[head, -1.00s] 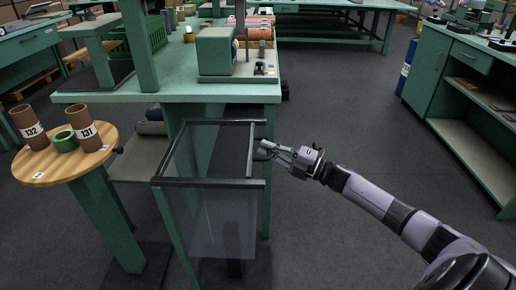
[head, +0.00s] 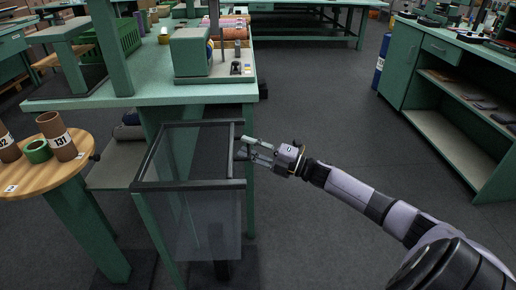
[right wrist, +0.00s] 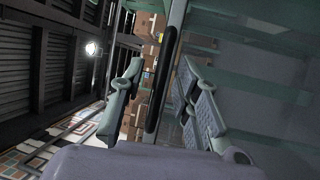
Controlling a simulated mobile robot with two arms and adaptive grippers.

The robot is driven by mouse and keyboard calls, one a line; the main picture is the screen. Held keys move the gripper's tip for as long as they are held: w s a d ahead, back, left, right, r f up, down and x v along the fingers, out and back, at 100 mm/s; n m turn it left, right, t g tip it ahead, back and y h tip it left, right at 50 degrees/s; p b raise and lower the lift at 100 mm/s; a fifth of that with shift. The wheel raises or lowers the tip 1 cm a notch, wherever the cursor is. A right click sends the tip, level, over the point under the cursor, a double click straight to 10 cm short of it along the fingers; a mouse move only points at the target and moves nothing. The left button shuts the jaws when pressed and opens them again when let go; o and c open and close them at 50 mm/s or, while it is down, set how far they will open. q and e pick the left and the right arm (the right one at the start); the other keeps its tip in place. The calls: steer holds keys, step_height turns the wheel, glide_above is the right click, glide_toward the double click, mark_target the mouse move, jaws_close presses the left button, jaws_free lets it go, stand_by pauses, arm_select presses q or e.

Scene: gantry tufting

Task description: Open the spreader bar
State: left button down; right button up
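A dark rectangular frame of bars (head: 190,186) stands at the near end of the green workbench, with a clear bag (head: 210,225) hanging from it. I take its bars to include the spreader bar, but cannot tell for certain which one that is. My right gripper (head: 243,149) is at the right side of the frame. In the right wrist view its two fingers (right wrist: 165,100) stand apart, one on each side of a dark bar (right wrist: 162,80). A gap shows between the bar and the left finger; contact on the right side is unclear. My left gripper is out of view.
A round wooden stool top (head: 50,180) with cardboard tubes (head: 57,137) and a green roll (head: 38,151) stands left of the frame. The workbench (head: 150,95) is behind it. A green shelf cabinet (head: 450,100) stands at the right, with open floor between.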

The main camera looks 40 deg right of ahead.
steer(key=v, duration=1.2)
steer(key=shift+w, duration=0.1)
